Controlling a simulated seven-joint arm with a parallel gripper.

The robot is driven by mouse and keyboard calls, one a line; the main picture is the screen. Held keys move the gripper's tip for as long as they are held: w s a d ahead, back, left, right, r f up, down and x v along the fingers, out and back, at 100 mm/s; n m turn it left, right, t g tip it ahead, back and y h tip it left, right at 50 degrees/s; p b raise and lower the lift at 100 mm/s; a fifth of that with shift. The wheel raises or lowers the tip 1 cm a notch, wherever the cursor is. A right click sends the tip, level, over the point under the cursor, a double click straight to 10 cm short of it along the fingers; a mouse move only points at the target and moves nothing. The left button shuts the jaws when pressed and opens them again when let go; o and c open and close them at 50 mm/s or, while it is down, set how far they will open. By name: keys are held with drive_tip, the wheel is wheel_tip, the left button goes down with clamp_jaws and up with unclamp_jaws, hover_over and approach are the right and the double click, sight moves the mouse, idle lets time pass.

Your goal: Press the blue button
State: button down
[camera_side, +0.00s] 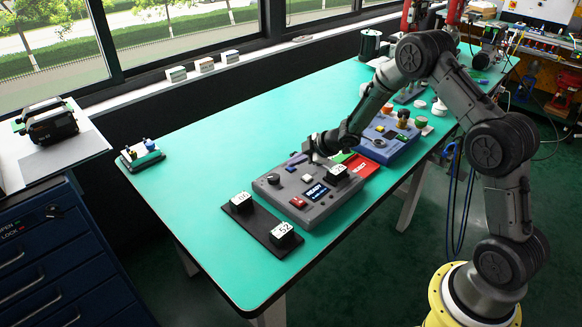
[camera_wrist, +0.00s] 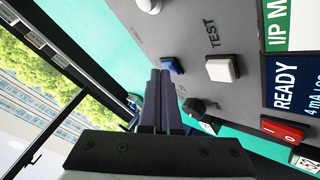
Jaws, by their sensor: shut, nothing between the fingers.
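The blue button (camera_wrist: 172,66) sits on the grey positioner panel (camera_wrist: 190,32), left of the white TEST button (camera_wrist: 222,68) in the wrist view. My gripper (camera_wrist: 160,74) is shut and empty. Its fingertips appear just beside the blue button and cover part of its near side. I cannot tell whether they touch it. In the side view the grey positioner (camera_side: 262,186) lies on the green bench, with my gripper low over its far part.
A black knob (camera_wrist: 200,106) and a red switch (camera_wrist: 283,129) are close by on the panel. A READY display (camera_side: 322,191) is at its front. A blue unit (camera_side: 380,150) stands to the right. A dark plate (camera_side: 262,224) lies left. The bench's far left is mostly clear.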

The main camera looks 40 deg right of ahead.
sight(294, 171)
drive_tip(key=shift+r, duration=0.1)
idle(0.3)
drive_tip(key=shift+r, duration=0.7)
wheel_tip(294, 171, up, 5)
idle(0.5)
drive_tip(key=shift+a, duration=0.1)
idle(0.4)
